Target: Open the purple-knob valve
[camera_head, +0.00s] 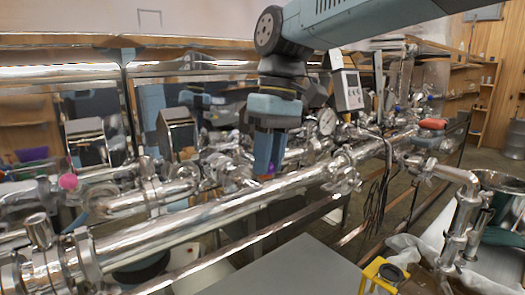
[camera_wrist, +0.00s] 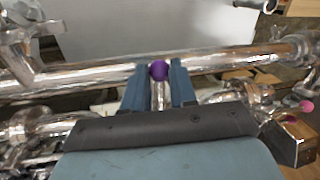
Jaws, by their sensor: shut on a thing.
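The purple knob (camera_wrist: 159,70) is a small round ball on a short metal stem, at the centre of the wrist view. My gripper (camera_wrist: 159,84) has one blue finger on each side of it and is shut on the knob. In the head view my gripper (camera_head: 266,172) points down at the steel pipework near the middle. The fingers mostly hide the knob there; only a small coloured spot shows at their tips. The valve body under the knob is largely hidden, so its position cannot be told.
A long shiny pipe (camera_head: 200,222) runs diagonally beside my gripper. A pink knob (camera_head: 68,181) sits at the left, and a gauge (camera_head: 327,122) and grey control box (camera_head: 347,91) stand just right of my gripper. A red handle (camera_head: 433,123) is farther right. Pipes crowd the space.

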